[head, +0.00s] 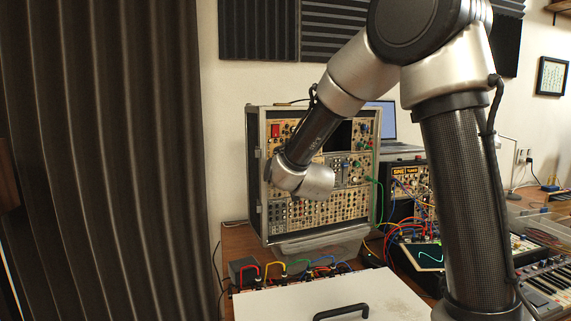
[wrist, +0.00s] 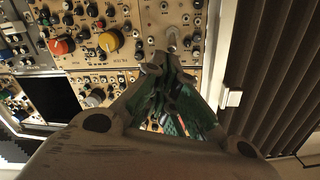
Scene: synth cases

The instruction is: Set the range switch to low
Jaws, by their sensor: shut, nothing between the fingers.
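The range switch is likely the small silver lever (wrist: 172,38) on a cream panel in the wrist view, but no label is readable. My gripper (wrist: 160,67) is shut and empty, its fingertips close below that lever in the picture. I cannot tell whether they touch it. The lever's setting is not clear. In the head view the modular synth case (head: 318,212) stands upright on the desk, and my wrist covers part of its left side. The fingers and the lever are hidden there.
The case's side and a dark curtain (wrist: 268,70) are at right. Patch cables (head: 290,268), a laptop (head: 383,122) and a white lid with a black handle (head: 341,311) surround the case.

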